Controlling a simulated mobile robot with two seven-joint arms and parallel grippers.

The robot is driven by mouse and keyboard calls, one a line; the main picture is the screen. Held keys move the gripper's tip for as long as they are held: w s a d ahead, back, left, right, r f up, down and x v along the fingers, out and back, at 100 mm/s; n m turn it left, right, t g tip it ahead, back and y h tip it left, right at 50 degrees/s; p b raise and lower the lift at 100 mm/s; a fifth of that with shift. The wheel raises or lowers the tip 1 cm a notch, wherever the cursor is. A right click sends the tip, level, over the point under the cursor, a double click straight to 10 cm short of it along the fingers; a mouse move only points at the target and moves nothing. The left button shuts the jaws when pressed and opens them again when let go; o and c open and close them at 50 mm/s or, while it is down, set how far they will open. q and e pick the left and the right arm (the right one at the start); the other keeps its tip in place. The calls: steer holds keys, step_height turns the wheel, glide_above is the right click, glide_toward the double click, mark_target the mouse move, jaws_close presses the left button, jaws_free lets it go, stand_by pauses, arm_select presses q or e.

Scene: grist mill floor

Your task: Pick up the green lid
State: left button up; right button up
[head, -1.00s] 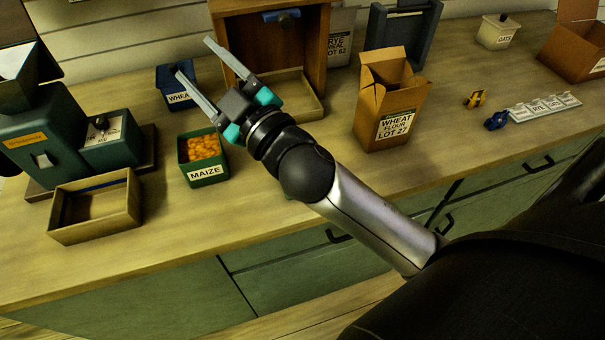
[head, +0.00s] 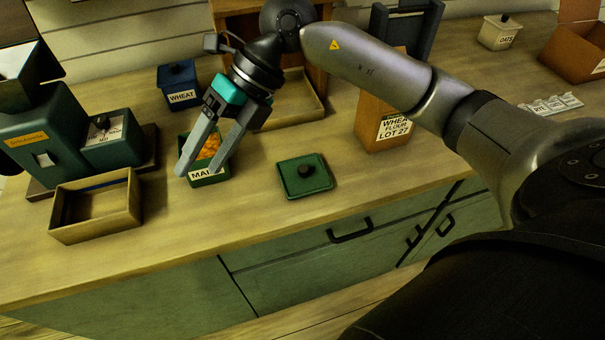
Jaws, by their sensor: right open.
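The green lid (head: 292,183) lies flat on the bench top, a square plate with a dark round knob on top. My right gripper (head: 203,178) points down, its two grey fingers apart and empty. In the picture the fingers are left of the lid, in front of the green maize bin (head: 212,180), and they hide part of it. The bin is open, with yellow maize inside. I cannot tell whether the fingers touch the bin. My left gripper does not show.
A blue wheat bin (head: 179,88) with its lid on stands behind. A wooden tray (head: 130,208) and a green mill (head: 45,135) are at left. A wheat flour carton (head: 372,137) stands right of the lid, partly behind my arm. Bench around the lid is clear.

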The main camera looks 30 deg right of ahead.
steer(key=w+d+f+m+h, duration=0.1)
steer(key=w+d+h, duration=0.1)
steer(key=d+h, duration=0.5)
steer(key=m+h, duration=0.2)
glide_above(303, 167)
steer(key=f, duration=0.2)
steer(key=f+b, duration=0.1)
steer(key=f, duration=0.5)
steer(key=shift+s+d+f+b, duration=0.1)
steer(key=shift+s+b, duration=0.15)
steer(key=shift+b, duration=0.05)
steer(key=shift+w+f+b, duration=0.2)
steer(key=shift+f+b, duration=0.35)
steer(key=shift+f, duration=2.5)
steer(key=shift+r, duration=0.1)
jaws_close()
